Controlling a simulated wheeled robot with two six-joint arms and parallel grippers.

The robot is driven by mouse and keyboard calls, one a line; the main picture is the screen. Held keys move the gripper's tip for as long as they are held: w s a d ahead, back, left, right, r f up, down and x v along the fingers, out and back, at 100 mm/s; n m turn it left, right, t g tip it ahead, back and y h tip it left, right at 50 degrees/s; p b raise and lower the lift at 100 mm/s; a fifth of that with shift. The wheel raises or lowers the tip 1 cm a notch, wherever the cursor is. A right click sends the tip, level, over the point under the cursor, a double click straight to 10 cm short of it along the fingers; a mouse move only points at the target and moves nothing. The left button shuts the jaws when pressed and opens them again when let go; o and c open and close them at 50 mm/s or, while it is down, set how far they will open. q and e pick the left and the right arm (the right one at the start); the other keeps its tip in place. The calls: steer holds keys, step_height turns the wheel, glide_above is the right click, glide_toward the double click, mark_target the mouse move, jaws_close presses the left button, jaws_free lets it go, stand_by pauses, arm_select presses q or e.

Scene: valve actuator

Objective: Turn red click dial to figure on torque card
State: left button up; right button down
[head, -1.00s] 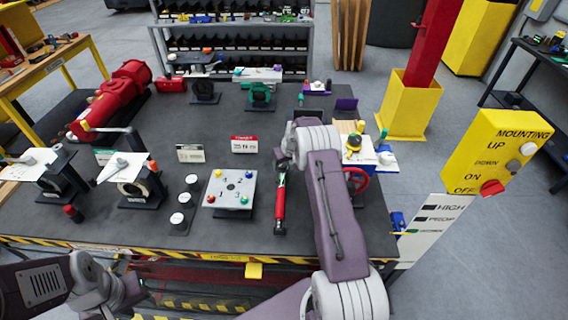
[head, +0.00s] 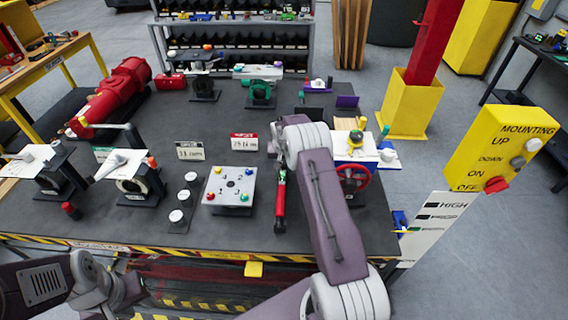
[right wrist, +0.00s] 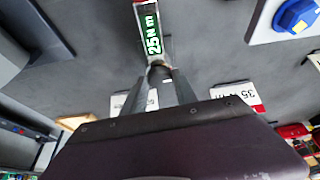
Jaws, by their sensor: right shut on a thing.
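A torque wrench (head: 280,203) with a red handle lies on the dark bench, pointing away from me. Its green readout (right wrist: 152,38) shows 25 N m in the right wrist view. My right gripper (right wrist: 158,74) is shut on the wrench's end just below the readout; its fingers hide most of the dial there. In the head view my right arm covers this gripper. A white torque card with a red header (head: 244,142) stands behind the wrench; in the right wrist view the card (right wrist: 238,98) appears to read 35 N m. My left gripper (head: 128,292) is low at left; its jaws are unclear.
A white plate with coloured knobs (head: 230,186) stands left of the wrench. Another white card (head: 190,150) stands farther left. A red handwheel (head: 353,179) is right of my right arm. Valve stands (head: 133,184) fill the left side.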

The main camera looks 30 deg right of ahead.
steer(key=m+b, duration=0.1)
steer(key=m+h+b, duration=0.1)
steer(key=m+b, duration=0.1)
steer(key=shift+w+a+f, duration=0.1)
steer(key=shift+a+f, duration=0.05)
steer(key=shift+f, duration=0.05)
steer(key=shift+r+m+g+b, duration=0.15)
steer(key=shift+m+g+b, duration=0.4)
steer(key=shift+m, duration=0.25)
steer(key=c, duration=1)
jaws_free()
steer(key=shift+o, duration=0.2)
steer(key=b+v, duration=0.2)
steer(key=v, duration=0.7)
steer(key=shift+a, duration=0.15)
